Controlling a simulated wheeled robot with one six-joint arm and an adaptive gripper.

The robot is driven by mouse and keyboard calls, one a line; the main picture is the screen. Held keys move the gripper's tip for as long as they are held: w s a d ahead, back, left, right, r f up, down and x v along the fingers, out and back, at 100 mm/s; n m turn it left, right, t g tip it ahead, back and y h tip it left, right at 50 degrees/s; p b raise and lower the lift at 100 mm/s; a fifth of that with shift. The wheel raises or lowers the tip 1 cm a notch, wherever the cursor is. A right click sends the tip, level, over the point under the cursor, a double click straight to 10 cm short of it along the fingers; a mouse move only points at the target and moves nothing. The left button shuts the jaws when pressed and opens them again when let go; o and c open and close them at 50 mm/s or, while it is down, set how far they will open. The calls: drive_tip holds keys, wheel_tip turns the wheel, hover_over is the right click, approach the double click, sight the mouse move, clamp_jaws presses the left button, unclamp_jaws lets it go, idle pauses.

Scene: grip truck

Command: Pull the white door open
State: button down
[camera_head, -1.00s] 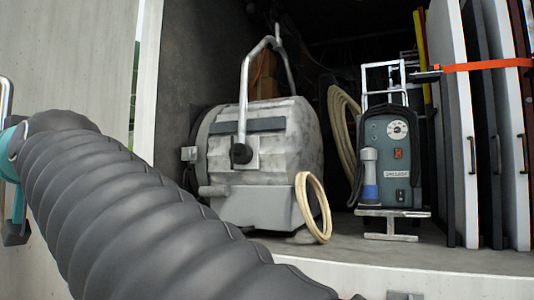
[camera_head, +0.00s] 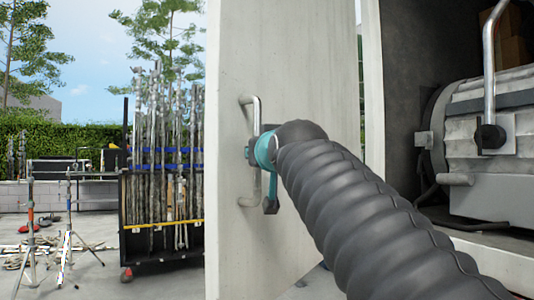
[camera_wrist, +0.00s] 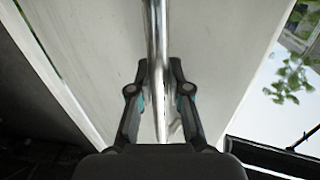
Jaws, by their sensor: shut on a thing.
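The white door (camera_head: 285,60) stands ajar in the head view, with outdoor light showing between it and the truck's white door frame (camera_head: 372,100). It carries a silver bar handle (camera_head: 246,200), upright on its face. My gripper (camera_head: 258,165) is at the handle, partly hidden by my arm's dark ribbed sleeve. In the wrist view, the bar handle (camera_wrist: 156,30) runs down between the two fingers of my gripper (camera_wrist: 157,78), which are shut around it. The door (camera_wrist: 110,60) fills the background there.
Right of the door is the open truck body with a grey machine (camera_head: 500,120) inside. Left of the door are a dark rack of poles (camera_head: 160,190), tripod stands (camera_head: 68,230) and a hedge (camera_head: 75,140). Paved ground lies between them.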

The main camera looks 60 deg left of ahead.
drive_tip(key=c, duration=1.1)
unclamp_jaws()
drive_tip(key=shift+w, duration=0.15)
drive_tip(key=s+d, duration=0.2)
drive_tip(key=d, duration=0.9)
drive_tip(key=shift+s+d, duration=0.2)
drive_tip(key=shift+d, duration=0.15)
